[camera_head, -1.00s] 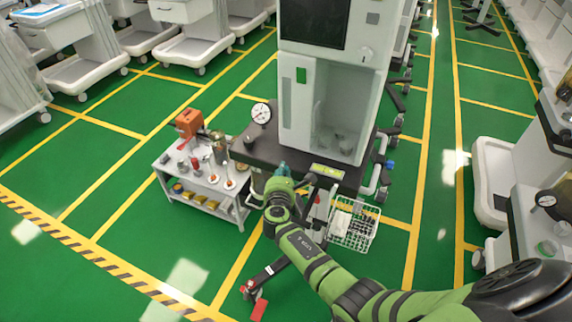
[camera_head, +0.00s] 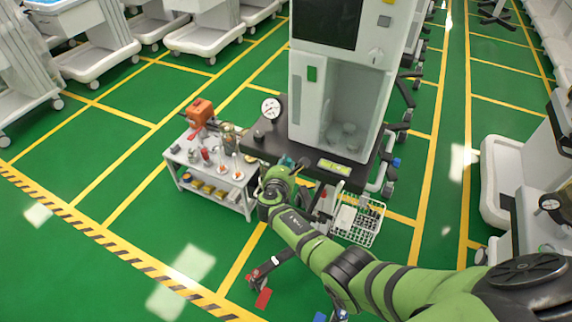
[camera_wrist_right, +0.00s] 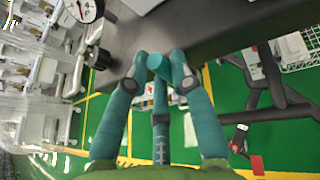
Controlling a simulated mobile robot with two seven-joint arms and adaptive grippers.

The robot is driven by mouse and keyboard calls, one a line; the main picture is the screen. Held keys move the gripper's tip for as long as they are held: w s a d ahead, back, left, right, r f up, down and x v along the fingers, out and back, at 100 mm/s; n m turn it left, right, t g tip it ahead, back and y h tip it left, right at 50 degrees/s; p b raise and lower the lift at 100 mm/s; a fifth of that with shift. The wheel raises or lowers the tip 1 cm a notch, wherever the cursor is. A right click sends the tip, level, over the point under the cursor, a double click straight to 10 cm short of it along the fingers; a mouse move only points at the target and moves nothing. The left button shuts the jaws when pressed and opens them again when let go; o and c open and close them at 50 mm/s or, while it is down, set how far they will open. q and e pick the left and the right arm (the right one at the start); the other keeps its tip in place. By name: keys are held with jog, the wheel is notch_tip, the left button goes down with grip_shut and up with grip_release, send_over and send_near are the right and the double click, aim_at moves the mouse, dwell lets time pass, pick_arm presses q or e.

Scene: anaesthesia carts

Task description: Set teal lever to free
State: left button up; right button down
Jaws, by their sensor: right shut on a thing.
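The teal lever (camera_wrist_right: 157,64) shows in the right wrist view as a short teal cylinder at the dark edge of the anaesthesia cart's worktop. My right gripper (camera_wrist_right: 160,70) has its teal-grey fingers closed around it, with fingertips touching its sides. In the head view my right gripper (camera_head: 290,163) is at the front edge of the cart's dark worktop (camera_head: 262,147). The green wrist hides most of the lever there, and its setting cannot be read. My left gripper is in neither view.
A round gauge (camera_head: 271,107) stands at the worktop's left corner. A small grey trolley (camera_head: 206,180) with tools stands to the left. A wire basket (camera_head: 358,220) hangs right of my wrist. A red pedal (camera_head: 263,298) is low in front. Green floor is open at the lower left.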

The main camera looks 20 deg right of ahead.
jog(key=c, duration=1)
grip_release()
jog(key=shift+f, duration=0.1)
jog(key=shift+c, duration=0.2)
jog(key=v, duration=1.2)
